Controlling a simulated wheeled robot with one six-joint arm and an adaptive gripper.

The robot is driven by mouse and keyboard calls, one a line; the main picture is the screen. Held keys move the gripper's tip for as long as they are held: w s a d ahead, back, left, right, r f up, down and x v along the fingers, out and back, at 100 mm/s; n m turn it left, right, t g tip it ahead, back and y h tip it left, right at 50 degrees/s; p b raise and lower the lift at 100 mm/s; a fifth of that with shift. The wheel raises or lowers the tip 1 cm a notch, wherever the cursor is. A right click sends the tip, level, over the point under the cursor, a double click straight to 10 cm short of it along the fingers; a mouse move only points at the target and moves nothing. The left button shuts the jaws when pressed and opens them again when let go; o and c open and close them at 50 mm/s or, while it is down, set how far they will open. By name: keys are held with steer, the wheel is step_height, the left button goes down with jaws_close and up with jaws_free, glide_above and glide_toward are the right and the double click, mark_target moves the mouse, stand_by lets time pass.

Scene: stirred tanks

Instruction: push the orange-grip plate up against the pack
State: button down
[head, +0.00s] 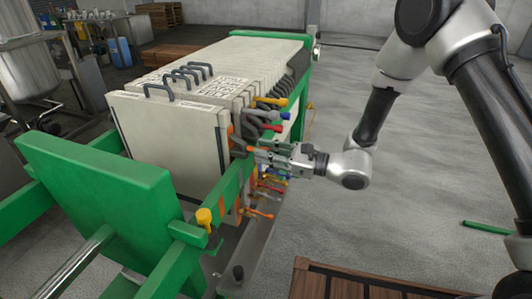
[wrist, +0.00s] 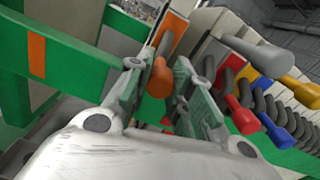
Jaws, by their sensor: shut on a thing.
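The orange-grip plate (head: 165,145) is the large pale plate at the near end of the row, standing upright with a dark handle on top. Its orange grip (wrist: 161,78) sticks out at the side, between the fingers of my gripper (wrist: 158,90) in the wrist view. In the head view my gripper (head: 254,149) reaches in from the right at the plate's edge and hides most of the grip. The pack (head: 238,62) of pale plates stands directly behind it.
The pack's grips stick out beside my gripper, including a grey one (wrist: 258,50), a red one (wrist: 243,118) and a yellow one (wrist: 306,93). A green rail (head: 232,187) runs below. A green end block (head: 100,190) stands nearer, with free space before the plate. Open floor lies right.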

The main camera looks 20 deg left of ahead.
steer(key=shift+w+d+f, duration=0.1)
steer(key=shift+w, duration=0.95)
steer(key=shift+w+d, duration=0.1)
steer(key=shift+w, duration=0.95)
